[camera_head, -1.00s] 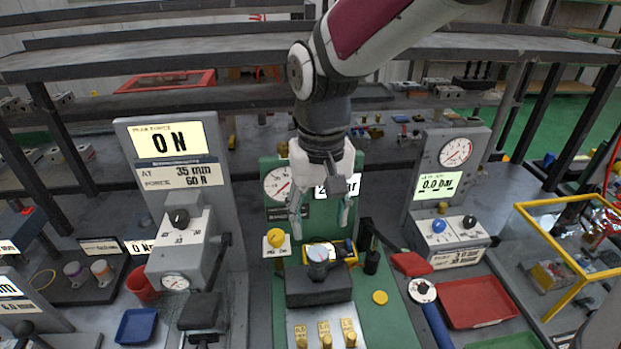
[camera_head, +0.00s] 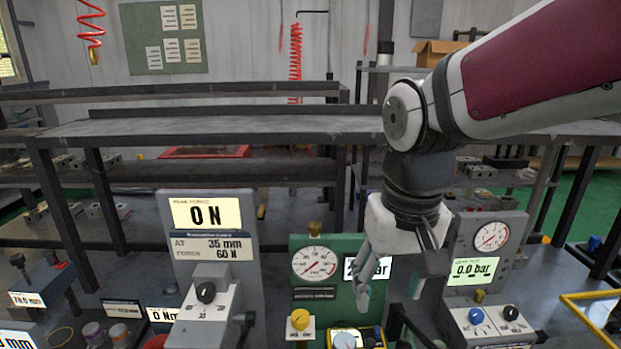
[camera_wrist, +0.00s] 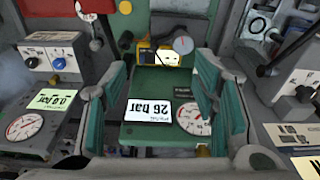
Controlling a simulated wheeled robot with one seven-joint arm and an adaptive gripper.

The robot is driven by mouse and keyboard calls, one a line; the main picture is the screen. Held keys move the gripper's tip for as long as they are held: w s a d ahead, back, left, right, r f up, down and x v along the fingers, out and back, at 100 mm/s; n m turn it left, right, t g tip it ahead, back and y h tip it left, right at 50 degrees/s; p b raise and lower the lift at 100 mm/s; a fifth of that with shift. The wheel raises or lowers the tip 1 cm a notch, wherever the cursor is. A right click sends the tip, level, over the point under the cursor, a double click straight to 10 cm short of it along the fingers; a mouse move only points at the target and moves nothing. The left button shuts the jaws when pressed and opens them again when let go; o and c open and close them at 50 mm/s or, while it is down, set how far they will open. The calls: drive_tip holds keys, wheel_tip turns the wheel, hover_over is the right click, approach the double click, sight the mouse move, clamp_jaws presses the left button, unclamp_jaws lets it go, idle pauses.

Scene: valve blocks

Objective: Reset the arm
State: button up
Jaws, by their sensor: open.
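My gripper (camera_head: 388,290) is open and empty in the head view, fingers pointing down, in front of the right part of the green gauge panel (camera_head: 300,243). It hides part of that panel's white display, which reads 26 bar in the wrist view (camera_wrist: 147,110). In the wrist view the green-padded fingers (camera_wrist: 163,85) stand wide apart, one on each side of the panel, with nothing between them. My arm reaches in from the upper right of the head view.
The peak force station (camera_head: 215,240) reads 0 N at left. The leak test station (camera_head: 485,265) reads 0.0 bar at right. A yellow device (camera_head: 357,338) sits low in front of the green panel. A dark shelf rack (camera_head: 230,127) spans the back.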

drive_tip(key=s+d+r+t, duration=0.1)
drive_tip(key=s+d+t, duration=0.2)
drive_tip(key=s+d, duration=0.5)
drive_tip(key=s, duration=0.2)
drive_tip(key=shift+s+r+m, duration=0.3)
drive_tip(key=shift+r+m, duration=0.1)
drive_tip(key=shift+c, duration=0.4)
idle(1.1)
